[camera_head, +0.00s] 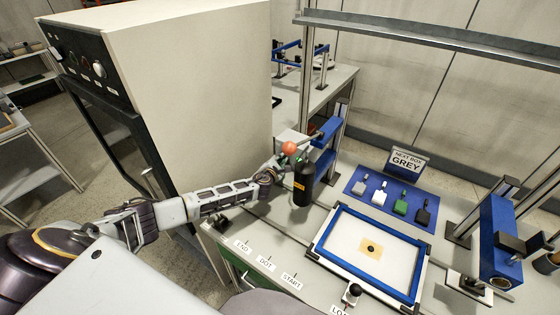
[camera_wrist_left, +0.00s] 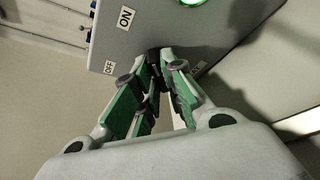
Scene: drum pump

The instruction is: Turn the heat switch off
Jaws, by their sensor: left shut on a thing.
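My right gripper is not in view.
The black cylinder (camera_head: 303,186) and orange ball (camera_head: 289,148) are close to my left gripper. A blue-framed tray (camera_head: 318,247) and a blue mat (camera_head: 384,212) with several small blocks lie on the bench. A tall cream cabinet (camera_head: 190,90) stands beside my left arm.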

